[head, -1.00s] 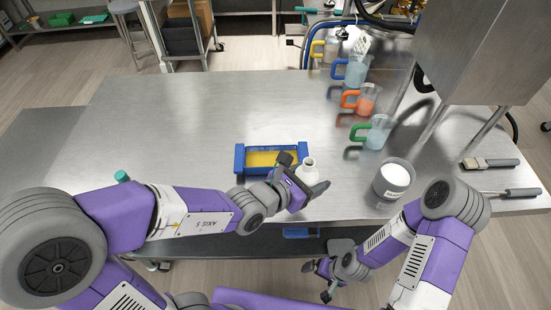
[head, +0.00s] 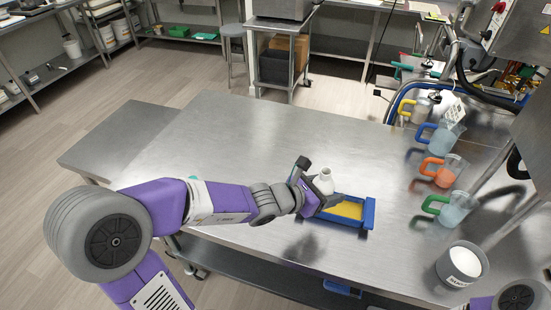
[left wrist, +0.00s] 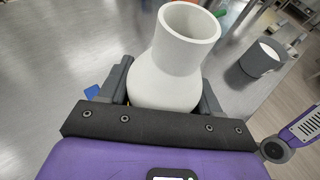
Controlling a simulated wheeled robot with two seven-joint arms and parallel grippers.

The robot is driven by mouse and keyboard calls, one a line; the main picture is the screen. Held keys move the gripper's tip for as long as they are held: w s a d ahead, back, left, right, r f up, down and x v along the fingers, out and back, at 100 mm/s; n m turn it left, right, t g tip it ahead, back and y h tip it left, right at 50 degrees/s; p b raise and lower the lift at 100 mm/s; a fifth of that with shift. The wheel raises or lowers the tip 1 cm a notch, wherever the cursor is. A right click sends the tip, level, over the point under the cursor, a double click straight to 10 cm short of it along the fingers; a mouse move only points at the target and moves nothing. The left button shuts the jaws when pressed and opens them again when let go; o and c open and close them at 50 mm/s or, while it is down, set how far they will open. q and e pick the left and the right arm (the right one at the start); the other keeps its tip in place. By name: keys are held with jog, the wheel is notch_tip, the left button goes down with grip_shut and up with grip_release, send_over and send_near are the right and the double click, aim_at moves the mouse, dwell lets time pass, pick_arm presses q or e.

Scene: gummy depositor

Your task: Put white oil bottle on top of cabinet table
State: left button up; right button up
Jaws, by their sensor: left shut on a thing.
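My right gripper is out of view.
A blue tray with yellow contents (head: 370,213) lies by the bottle. Cups with orange (head: 445,171), green (head: 454,206) and blue (head: 441,137) handles line the right side, with a metal pot (head: 461,264) nearer. The table's left half is largely clear.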

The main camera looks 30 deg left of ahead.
pick_arm(q)
jog(key=s+a+f+n+t+y, duration=0.1)
jog(key=s+a, duration=0.1)
jog(key=a, duration=0.8)
jog(key=s+a+f+n+y, duration=0.1)
jog(key=s+a+y, duration=0.1)
jog(key=a, duration=0.8)
jog(key=f+b, duration=0.1)
jog(key=f, duration=0.1)
jog(key=f+b, duration=0.1)
jog(key=f, duration=0.2)
jog(key=shift+w+a+f, duration=0.1)
jog(key=shift+w+f, duration=0.1)
jog(key=shift+f, duration=0.05)
jog(key=shift+f+b, duration=1.1)
jog(key=shift+f, duration=1.1)
jog(key=shift+r, duration=0.1)
jog(key=shift+f, duration=0.25)
jog(key=o, duration=1.5)
jog(key=shift+r, duration=0.1)
